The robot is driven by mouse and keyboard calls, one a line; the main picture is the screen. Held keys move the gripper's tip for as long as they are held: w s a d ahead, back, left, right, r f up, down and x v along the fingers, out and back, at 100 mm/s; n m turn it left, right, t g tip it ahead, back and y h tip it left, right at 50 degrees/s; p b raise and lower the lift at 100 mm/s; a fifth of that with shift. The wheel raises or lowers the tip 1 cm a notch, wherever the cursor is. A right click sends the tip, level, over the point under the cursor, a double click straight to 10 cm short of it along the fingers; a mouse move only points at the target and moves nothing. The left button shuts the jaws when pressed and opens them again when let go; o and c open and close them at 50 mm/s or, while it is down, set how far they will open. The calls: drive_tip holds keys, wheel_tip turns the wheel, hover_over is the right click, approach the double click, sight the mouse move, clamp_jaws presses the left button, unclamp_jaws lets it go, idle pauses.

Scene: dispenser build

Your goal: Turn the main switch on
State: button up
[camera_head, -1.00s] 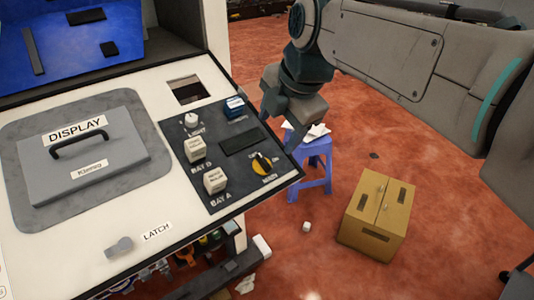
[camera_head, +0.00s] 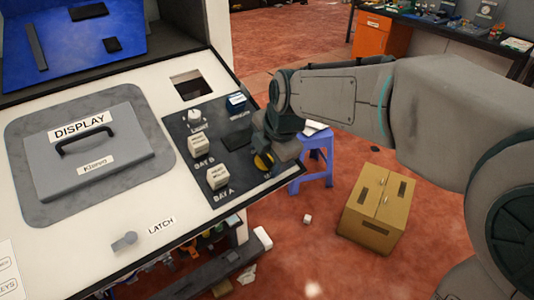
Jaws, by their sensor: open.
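The main switch (camera_head: 262,162) is a dark rotary knob on a yellow dial. It sits at the right side of the dark control panel (camera_head: 228,187), on the sloped white console. My gripper (camera_head: 270,150) is open and hangs right over the knob. It hides most of the dial and part of the MAIN label. I cannot tell whether the fingers touch the knob or stand around it, and the knob's pointing direction is hidden.
A display lid (camera_head: 90,150) with a handle and a latch knob (camera_head: 124,241) lie left. A blue stool (camera_head: 318,160) and a cardboard box (camera_head: 375,215) stand on the floor.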

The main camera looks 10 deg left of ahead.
drive_tip(key=c, duration=1)
drive_tip(key=shift+m, duration=0.4)
drive_tip(key=m+b, duration=0.2)
drive_tip(key=m, duration=0.1)
drive_tip(key=shift+f+m+b, duration=0.1)
drive_tip(key=shift+m+b, duration=0.2)
drive_tip(key=m+b, duration=0.1)
drive_tip(key=m, duration=0.3)
drive_tip(key=shift+b, duration=0.3)
drive_tip(key=m+b, duration=0.1)
drive_tip(key=m, duration=0.4)
drive_tip(key=shift+m+b, duration=0.4)
drive_tip(key=shift+m, duration=1.9)
drive_tip(key=o, duration=1)
